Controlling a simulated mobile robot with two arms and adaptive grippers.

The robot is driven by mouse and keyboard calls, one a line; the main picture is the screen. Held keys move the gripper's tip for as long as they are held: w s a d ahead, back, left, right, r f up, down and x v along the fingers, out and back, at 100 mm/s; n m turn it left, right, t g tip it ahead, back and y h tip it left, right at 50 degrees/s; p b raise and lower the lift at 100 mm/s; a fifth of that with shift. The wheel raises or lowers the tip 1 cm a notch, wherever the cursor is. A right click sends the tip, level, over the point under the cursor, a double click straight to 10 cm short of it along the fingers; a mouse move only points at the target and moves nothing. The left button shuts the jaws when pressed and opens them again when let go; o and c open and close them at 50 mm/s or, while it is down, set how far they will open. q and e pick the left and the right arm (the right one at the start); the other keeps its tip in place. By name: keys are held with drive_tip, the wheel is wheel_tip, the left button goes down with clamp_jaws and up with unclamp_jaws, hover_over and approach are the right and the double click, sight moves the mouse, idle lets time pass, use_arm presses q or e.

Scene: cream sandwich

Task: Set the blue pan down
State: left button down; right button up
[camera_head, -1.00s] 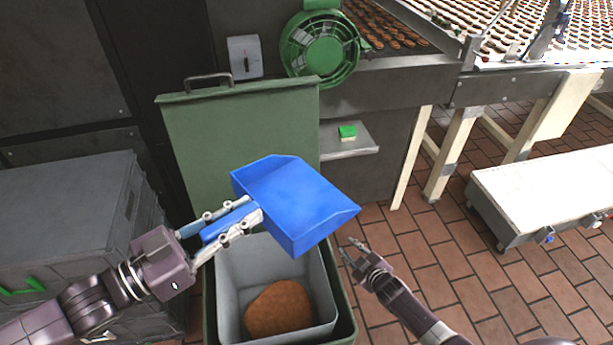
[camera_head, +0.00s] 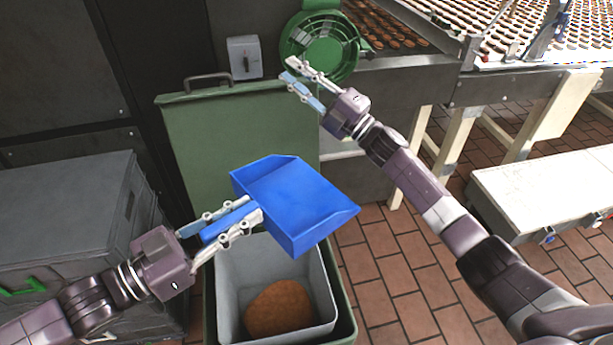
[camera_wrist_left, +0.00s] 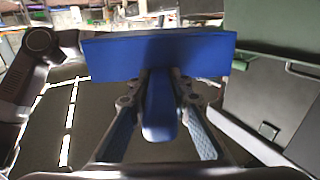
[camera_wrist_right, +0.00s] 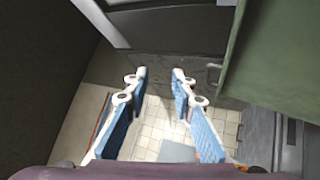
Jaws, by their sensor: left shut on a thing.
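The blue pan (camera_head: 297,199) is a scoop-shaped dustpan, tilted, above the open green bin. My left gripper (camera_head: 236,222) is shut on the pan's handle. In the left wrist view the pan (camera_wrist_left: 190,52) spans the top, with its handle between the fingers (camera_wrist_left: 158,105). The pan looks empty in the head view. My right gripper (camera_head: 301,82) is open and empty, raised in front of the green round fan-like unit. In the right wrist view its fingers (camera_wrist_right: 160,100) are spread with nothing between them.
The green bin (camera_head: 209,310) stands open below the pan, with a grey inner tub (camera_head: 232,322) holding a brown heap (camera_head: 279,308). Its raised lid (camera_head: 240,125) is behind. Grey crates (camera_head: 65,200) stand left. A white-topped cart (camera_head: 545,190) stands right on the tiled floor.

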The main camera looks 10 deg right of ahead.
drive_tip(key=s+a+r+n+g+y, duration=0.7)
drive_tip(key=s+a+r+n+g, duration=0.45)
drive_tip(key=a+n, duration=0.25)
drive_tip(key=s+a+r+n+g+h, duration=0.2)
drive_tip(key=s+a+n+g+h, duration=0.35)
drive_tip(key=s+n+g, duration=0.6)
drive_tip(key=s+a+f+n+h, duration=0.1)
drive_tip(key=s+a+f+h, duration=0.1)
drive_tip(key=s, duration=0.3)
use_arm(q)
drive_tip(key=shift+a, duration=0.1)
use_arm(e)
drive_tip(key=n+t+h, duration=0.6)
drive_tip(key=n+h, duration=0.1)
drive_tip(key=h, duration=0.8)
hover_over(306, 232)
wheel_tip(306, 232, down, 10)
wheel_tip(306, 232, down, 12)
drive_tip(key=shift+r, duration=0.25)
